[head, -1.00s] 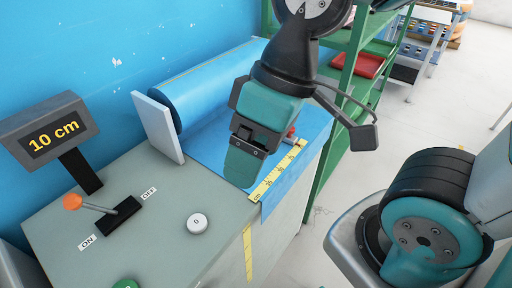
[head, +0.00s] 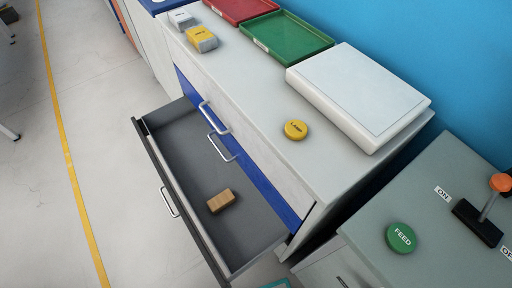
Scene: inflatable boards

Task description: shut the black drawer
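The black drawer (head: 183,200) stands pulled well out from the white cabinet (head: 235,85) in the head view. Its dark front faces left and carries a silver bar handle (head: 169,203). Its grey inside is visible, and a small tan block (head: 221,201) lies on its floor. The drawer's near corner reaches the bottom of the picture. My gripper's fingers are not in view; only a small teal sliver shows at the bottom edge, and I cannot tell which part it is.
On the cabinet top are a white slab (head: 360,95), a yellow disc (head: 295,130), red and green trays and small blocks. A grey counter (head: 440,180) stands at right. Clear floor lies left.

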